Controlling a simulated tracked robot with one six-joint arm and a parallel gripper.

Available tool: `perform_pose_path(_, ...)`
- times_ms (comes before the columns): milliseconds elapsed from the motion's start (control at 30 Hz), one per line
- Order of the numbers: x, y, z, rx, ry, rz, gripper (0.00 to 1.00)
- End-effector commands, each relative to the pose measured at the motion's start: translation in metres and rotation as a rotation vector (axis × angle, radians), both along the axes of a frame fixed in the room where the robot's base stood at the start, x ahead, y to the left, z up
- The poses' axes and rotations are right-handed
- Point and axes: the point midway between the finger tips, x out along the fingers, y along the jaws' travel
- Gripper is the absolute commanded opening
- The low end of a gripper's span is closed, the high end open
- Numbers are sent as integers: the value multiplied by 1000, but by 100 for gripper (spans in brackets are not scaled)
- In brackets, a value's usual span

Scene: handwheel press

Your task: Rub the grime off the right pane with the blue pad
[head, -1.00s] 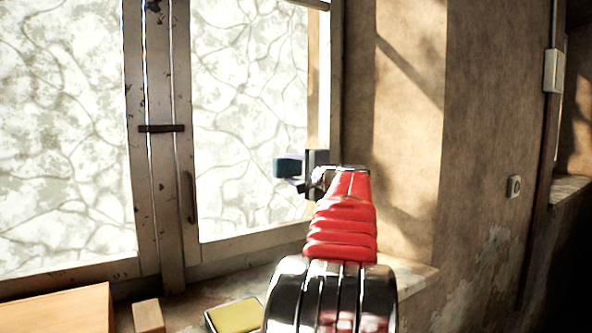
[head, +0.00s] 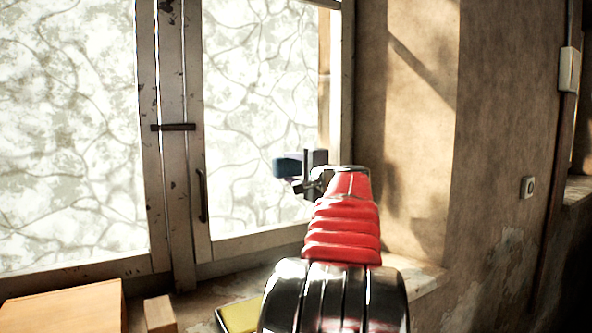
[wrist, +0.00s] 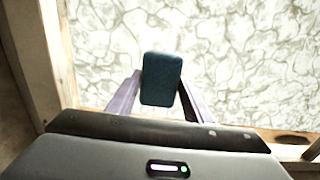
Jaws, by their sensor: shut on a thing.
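The right pane (head: 250,85) is a bright window pane with grey-green, blotchy, vein-like marks over most of its face. A clearer strip shows along its right edge. My gripper (head: 308,172) is in front of the lower right part of this pane. It is shut on the blue pad (head: 288,165), which points left in the head view. In the wrist view the blue pad (wrist: 161,79) sits between my two fingers, with the marked pane (wrist: 240,50) behind it. I cannot tell whether the pad touches the glass.
The left pane (head: 70,110) is also marked. A handle (head: 203,195) and a latch (head: 174,127) stand out from the frame. On the sill are an orange-tan box (head: 65,310), a small wooden block (head: 159,313) and a yellow-topped item (head: 240,315). A wall (head: 425,130) lies right.

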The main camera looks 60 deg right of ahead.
Motion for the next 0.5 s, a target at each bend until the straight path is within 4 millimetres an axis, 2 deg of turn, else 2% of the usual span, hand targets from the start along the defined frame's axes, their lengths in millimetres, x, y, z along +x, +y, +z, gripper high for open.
perform_pose_path(300, 2, 2, -1, 1, 0, 4, 28)
perform_pose_path(500, 7, 11, 0, 1, 0, 6, 28)
